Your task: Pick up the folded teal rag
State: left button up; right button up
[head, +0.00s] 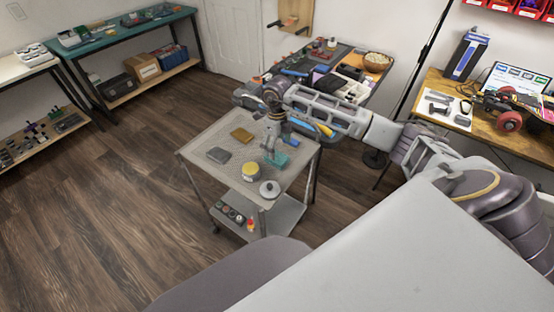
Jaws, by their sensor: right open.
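The folded teal rag (275,160) lies on the grey top of the small cart (212,181), toward its right side. My right arm reaches in from the right across the cart. My right gripper (276,147) points down just above the rag, with its fingers open, and hides part of it. I cannot tell whether the fingertips touch the rag. My left gripper is not in view.
On the cart top are a grey flat block (218,155), a brown block (241,135), a yellow-topped tin (250,171) and a grey round lidded item (269,189). A cluttered bench (345,58) stands behind. Open wooden floor (110,180) lies to the left.

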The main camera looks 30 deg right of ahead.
aim_at(277, 157)
jog(key=shift+f, duration=0.2)
jog(key=shift+f, duration=2.6)
jog(key=c, duration=0.9)
